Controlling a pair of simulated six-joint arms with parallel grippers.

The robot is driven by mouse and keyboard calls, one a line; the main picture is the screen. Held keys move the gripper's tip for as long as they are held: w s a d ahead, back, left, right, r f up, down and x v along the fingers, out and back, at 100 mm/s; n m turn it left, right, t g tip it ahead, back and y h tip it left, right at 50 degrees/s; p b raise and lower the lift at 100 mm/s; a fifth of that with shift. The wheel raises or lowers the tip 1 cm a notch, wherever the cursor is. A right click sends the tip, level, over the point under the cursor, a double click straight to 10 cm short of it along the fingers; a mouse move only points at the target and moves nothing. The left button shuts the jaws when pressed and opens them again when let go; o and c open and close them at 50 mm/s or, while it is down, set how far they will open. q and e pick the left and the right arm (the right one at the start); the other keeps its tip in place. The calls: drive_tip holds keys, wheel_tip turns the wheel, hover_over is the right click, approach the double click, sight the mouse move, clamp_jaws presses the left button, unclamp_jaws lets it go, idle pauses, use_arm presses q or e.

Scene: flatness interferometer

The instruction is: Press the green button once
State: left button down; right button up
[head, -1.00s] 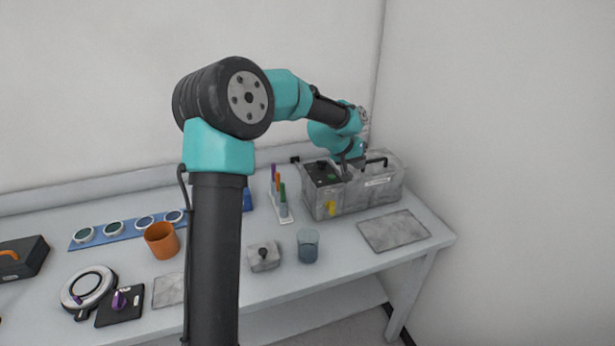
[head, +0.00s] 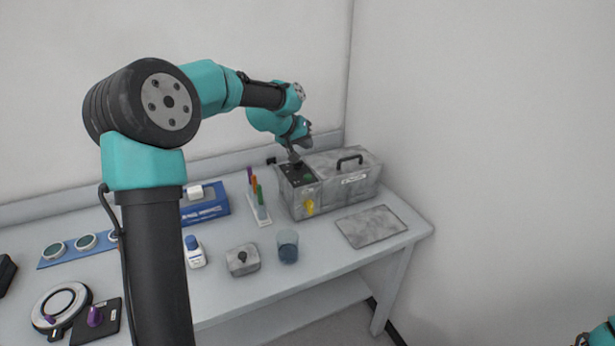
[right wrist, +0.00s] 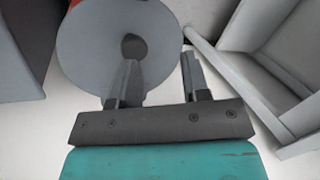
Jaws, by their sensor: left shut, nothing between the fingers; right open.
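The green button (head: 308,177) is on the dark top panel of the grey instrument box (head: 345,188) at the back right of the table. A dark knob shows beside it on the panel, partly behind my gripper. My left gripper (head: 294,157) is shut and empty, pointing down over the panel, up and to the left of the button in the picture. I see no contact with the button, though the gap is hard to judge. My right gripper (right wrist: 162,80) is open and empty in the right wrist view, away from the button.
A yellow tag (head: 309,207) is on the box front. A pen rack (head: 260,208), a blue glass (head: 287,246), a grey block (head: 242,260) and a flat grey plate (head: 371,226) stand nearby. In the right wrist view, a round grey form (right wrist: 100,40) is close to the fingers.

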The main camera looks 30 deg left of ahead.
sight(306, 175)
use_arm(q)
drive_tip(key=shift+f, duration=4.05)
drive_tip(key=shift+f, duration=0.1)
drive_tip(key=shift+f, duration=0.3)
drive_tip(key=shift+f, duration=0.5)
drive_tip(key=shift+r, duration=0.95)
drive_tip(key=shift+r, duration=0.1)
drive_tip(key=shift+r, duration=2.4)
drive_tip(key=shift+f, duration=0.1)
